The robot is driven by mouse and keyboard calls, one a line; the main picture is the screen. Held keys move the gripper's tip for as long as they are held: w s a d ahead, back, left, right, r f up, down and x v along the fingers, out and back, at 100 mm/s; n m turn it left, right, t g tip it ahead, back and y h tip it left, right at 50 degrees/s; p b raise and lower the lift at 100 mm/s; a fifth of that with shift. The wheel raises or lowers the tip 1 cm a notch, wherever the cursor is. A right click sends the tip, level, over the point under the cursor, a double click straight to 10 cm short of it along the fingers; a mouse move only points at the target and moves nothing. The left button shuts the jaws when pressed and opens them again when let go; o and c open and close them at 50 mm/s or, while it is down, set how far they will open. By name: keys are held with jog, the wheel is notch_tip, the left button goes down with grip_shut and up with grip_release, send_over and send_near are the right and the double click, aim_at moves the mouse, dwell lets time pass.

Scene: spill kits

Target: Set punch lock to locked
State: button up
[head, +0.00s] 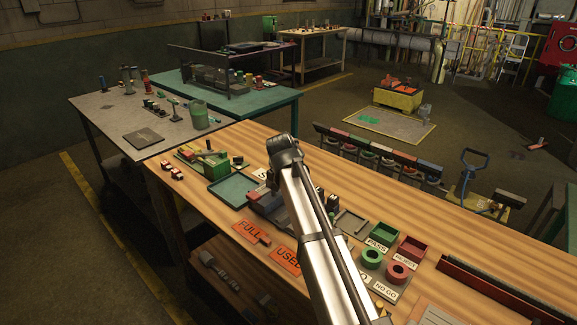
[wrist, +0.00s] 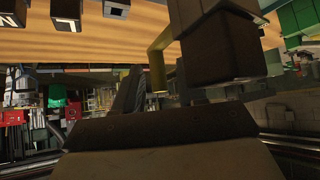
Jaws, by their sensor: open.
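My gripper (wrist: 155,85) is open in the wrist view, with dark fingers rising from a broad dark body. A yellow bent bar (wrist: 158,45) stands by the fingertips, beside a dark block (wrist: 215,48). I cannot tell whether the fingers touch the bar. I cannot make out which part is the punch lock or its setting. In the head view my arm reaches over the wooden bench (head: 480,235) and hides the fingertips. A dark grey device (head: 268,206) shows partly behind the arm.
A green tray (head: 232,190) and a green device with a lever (head: 205,160) lie left of my arm. An orange FULL card (head: 250,232) and USED card (head: 286,260) lie in front. Red bin (head: 412,249) and green bin (head: 383,234) stand right.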

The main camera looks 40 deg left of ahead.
jog(key=v, duration=1.3)
jog(key=shift+s+r, duration=0.2)
jog(key=shift+r, duration=0.05)
jog(key=shift+d, duration=0.1)
